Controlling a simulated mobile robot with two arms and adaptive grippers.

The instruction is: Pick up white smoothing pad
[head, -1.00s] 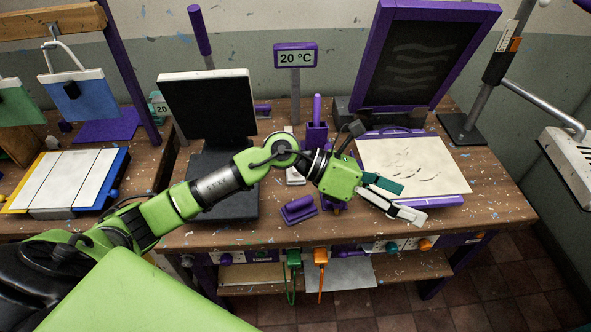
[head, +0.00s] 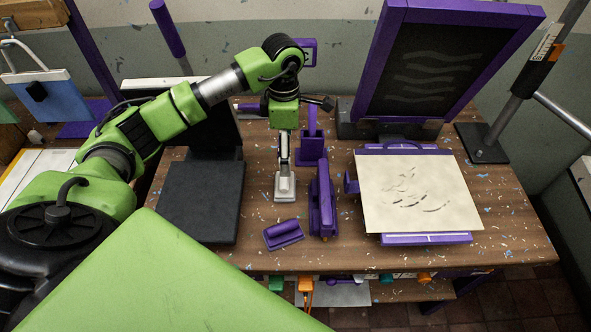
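My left gripper (head: 285,165) hangs pointing down over the middle of the workbench, left of the purple tools. A small white and grey piece (head: 285,190), apparently the white smoothing pad, shows at the fingertips. The fingers overlap it in this view, so I cannot tell whether they are closed on it or only above it. The finger gap is hidden from this angle. My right gripper is out of view.
A purple block (head: 283,234) and a tall purple tool (head: 322,200) stand close to the right. A dark flat plate (head: 200,200) lies left. A cream sheet (head: 415,190) lies on a purple-edged board at right, before a purple-framed screen (head: 440,60).

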